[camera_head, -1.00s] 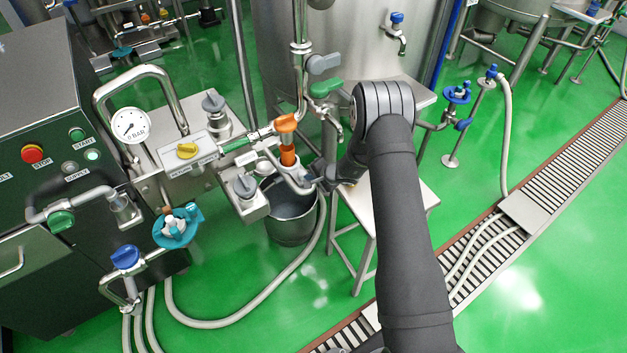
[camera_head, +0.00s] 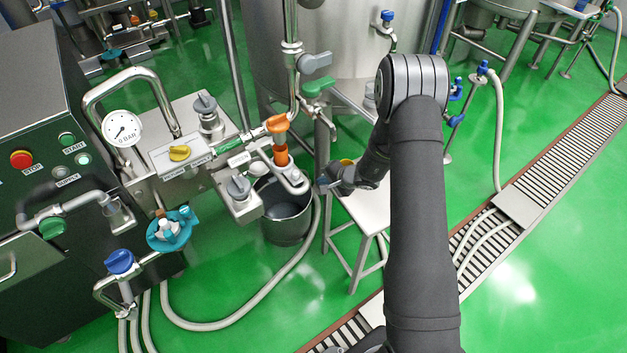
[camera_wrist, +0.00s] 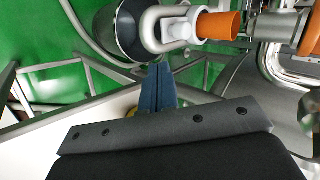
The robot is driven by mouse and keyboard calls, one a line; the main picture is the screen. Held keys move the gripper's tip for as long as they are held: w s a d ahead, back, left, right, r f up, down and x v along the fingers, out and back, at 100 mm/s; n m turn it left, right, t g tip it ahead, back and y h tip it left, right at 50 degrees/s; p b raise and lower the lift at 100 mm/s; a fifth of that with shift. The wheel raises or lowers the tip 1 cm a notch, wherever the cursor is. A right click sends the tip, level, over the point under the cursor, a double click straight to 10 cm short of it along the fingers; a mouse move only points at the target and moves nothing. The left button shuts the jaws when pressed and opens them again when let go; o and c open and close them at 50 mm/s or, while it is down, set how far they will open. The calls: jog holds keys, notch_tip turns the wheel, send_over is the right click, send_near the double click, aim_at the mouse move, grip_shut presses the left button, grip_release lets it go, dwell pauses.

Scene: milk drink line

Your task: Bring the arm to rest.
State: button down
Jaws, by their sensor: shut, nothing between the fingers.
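My gripper (camera_head: 322,184) is at the end of my dark arm, just right of the pipe end with the orange fittings (camera_head: 281,154), above and beside the bucket (camera_head: 286,222). In the wrist view the two blue fingers of my gripper (camera_wrist: 158,72) are together with nothing between them. They point toward the bucket (camera_wrist: 117,38) and the pipe end (camera_wrist: 180,28), and appear apart from both.
A white stool (camera_head: 368,206) stands under my wrist, with a small yellow thing (camera_head: 346,162) on it, partly hidden. The valve panel and gauge (camera_head: 122,129) are to the left. A steel tank (camera_head: 345,50) is behind. Green floor lies open in front.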

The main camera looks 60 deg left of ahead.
jog(key=shift+v, duration=1.85)
jog(key=a+r+x, duration=0.1)
jog(key=x, duration=1.1)
jog(key=shift+s+a, duration=0.2)
jog(key=shift+a, duration=0.45)
jog(key=shift+r, duration=0.1)
